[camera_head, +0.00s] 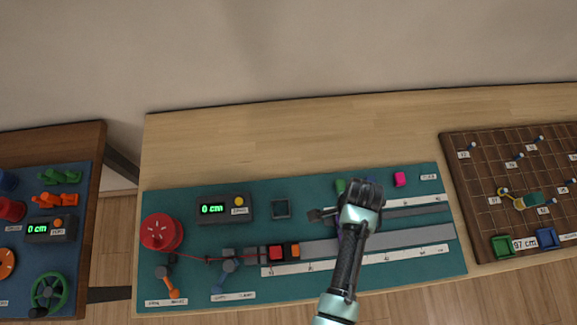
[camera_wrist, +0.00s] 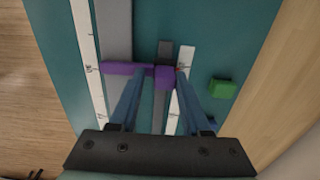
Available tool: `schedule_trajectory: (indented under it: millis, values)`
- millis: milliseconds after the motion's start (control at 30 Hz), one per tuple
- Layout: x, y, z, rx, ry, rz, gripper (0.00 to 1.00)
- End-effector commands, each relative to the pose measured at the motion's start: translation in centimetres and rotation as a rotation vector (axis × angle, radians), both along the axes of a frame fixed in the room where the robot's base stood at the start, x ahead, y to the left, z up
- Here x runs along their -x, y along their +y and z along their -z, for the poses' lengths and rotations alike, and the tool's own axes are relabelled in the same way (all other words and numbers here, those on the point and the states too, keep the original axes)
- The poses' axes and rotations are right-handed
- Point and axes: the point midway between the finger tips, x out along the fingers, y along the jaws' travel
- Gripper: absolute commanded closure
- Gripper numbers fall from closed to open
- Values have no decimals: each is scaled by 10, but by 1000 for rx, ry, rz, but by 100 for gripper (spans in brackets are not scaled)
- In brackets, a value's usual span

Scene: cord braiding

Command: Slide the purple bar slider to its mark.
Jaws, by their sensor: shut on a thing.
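The purple bar slider (camera_wrist: 165,76) shows in the wrist view on a narrow grey rail (camera_wrist: 165,48). Its purple arm (camera_wrist: 118,68) reaches left across a wider grey track (camera_wrist: 117,30). My gripper (camera_wrist: 157,80) is over it, shut on the slider, with one blue finger on each side. A white scale strip (camera_wrist: 186,58) runs beside the rail, with a small reddish spot by the slider; I cannot tell whether this is the mark.
A green block (camera_wrist: 222,88) lies right of the rail in the wrist view. A pink block (camera_head: 400,179) stands behind the rail. Red and orange blocks (camera_head: 277,252) sit on the front track. A pegboard (camera_head: 470,190) is at right.

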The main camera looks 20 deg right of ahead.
Motion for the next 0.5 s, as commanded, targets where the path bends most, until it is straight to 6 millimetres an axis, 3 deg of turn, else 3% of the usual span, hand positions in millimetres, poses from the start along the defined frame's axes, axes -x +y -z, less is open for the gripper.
schedule_trajectory:
  millis: [33, 500]
  values:
    - [3, 7, 19, -15, -3, -2, 100]
    - [14, -41, 20, -13, -5, -2, 100]
